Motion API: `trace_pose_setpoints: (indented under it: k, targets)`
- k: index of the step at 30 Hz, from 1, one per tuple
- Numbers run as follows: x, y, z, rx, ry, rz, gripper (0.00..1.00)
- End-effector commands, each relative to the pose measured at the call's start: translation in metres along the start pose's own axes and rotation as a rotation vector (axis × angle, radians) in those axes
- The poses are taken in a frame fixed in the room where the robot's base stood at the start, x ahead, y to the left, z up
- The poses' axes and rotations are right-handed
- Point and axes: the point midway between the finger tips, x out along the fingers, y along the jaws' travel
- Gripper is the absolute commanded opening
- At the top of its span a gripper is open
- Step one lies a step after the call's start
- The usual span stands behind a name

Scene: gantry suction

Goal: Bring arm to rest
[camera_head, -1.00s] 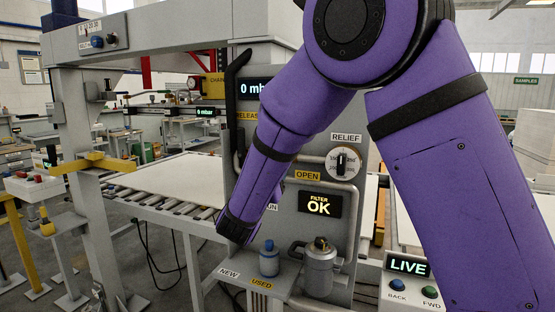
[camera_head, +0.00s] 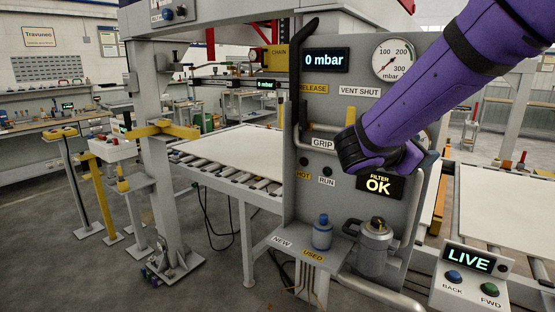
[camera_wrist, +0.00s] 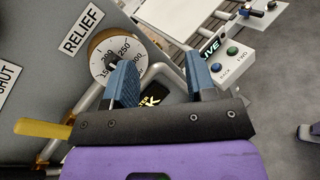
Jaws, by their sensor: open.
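My purple arm (camera_head: 445,80) reaches in from the upper right in the head view. Its dark wrist end is in front of the grey control panel (camera_head: 325,105), over the area right of the GRIP label. A round relief dial (camera_wrist: 108,58) shows just behind the left finger. Part of the FILTER OK display (camera_wrist: 152,101) shows between the fingers; it is also in the head view (camera_head: 379,186).
A LIVE button box (camera_head: 468,275) is at lower right. A pressure gauge (camera_head: 396,60) and a vertical black handle (camera_head: 300,75) are on the panel. Open floor lies left.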

Motion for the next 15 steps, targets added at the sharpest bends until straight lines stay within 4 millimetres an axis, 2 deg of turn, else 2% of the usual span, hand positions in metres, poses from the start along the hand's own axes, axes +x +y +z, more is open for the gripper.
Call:
trace_pose_setpoints:
  k: [1,7,11,15]
  targets:
    - [0.007,-0.02,0.012,0.068,0.048,-0.076,0.51]
    - [0.012,-0.093,0.036,0.343,0.237,-0.356,0.51]
    - [0.002,-0.134,0.045,0.543,0.352,-0.526,0.51]
    - [-0.017,-0.169,0.052,0.772,0.469,-0.693,0.51]
